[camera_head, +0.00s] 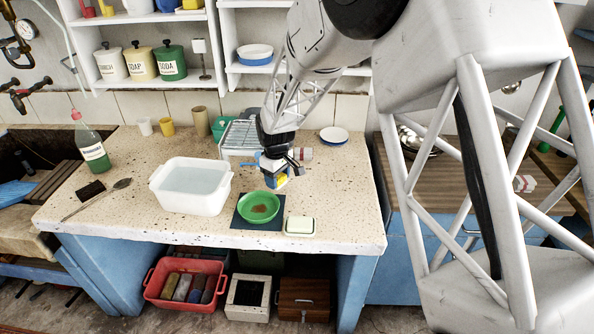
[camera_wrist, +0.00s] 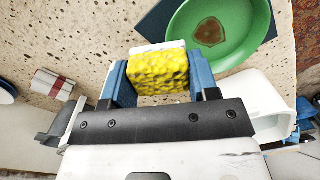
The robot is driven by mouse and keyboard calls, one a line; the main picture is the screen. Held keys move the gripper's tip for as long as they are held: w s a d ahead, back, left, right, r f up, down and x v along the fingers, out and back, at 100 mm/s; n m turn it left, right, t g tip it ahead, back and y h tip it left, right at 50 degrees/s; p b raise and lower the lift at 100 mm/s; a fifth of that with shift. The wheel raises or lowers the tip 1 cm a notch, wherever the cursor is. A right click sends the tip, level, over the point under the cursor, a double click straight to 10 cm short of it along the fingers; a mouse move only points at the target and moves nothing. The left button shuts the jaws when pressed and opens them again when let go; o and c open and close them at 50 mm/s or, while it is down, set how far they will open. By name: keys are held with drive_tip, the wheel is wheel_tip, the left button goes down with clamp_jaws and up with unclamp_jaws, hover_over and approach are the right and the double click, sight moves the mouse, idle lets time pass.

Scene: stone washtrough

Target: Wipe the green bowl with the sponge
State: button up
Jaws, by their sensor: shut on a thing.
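The green bowl (camera_head: 259,207) stands on a dark blue mat (camera_head: 240,221) near the front of the speckled worktop. A brown stain lies on its inside bottom. It also shows at the top right of the wrist view (camera_wrist: 236,38). My gripper (camera_head: 279,180) is above and just behind the bowl. In the wrist view my gripper (camera_wrist: 158,84) is shut on a yellow sponge (camera_wrist: 158,72) with a pale backing, between its blue fingers. The sponge is apart from the bowl in the wrist view. In the head view the sponge (camera_head: 279,182) is partly hidden by the fingers.
A white basin of water (camera_head: 190,187) stands left of the bowl. A butter-like white block in a dish (camera_head: 299,225) is right of the mat. A wire rack (camera_head: 240,137), a green container and a blue-rimmed plate (camera_head: 334,135) are behind. A soap bottle (camera_head: 90,147) stands far left.

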drive_tip(key=s+a+r+n, duration=0.1)
drive_tip(key=s+a+n, duration=0.2)
drive_tip(key=s+a, duration=0.1)
drive_tip(key=shift+s+a, duration=0.15)
drive_tip(key=shift+s, duration=0.55)
drive_tip(key=shift+f, duration=0.15)
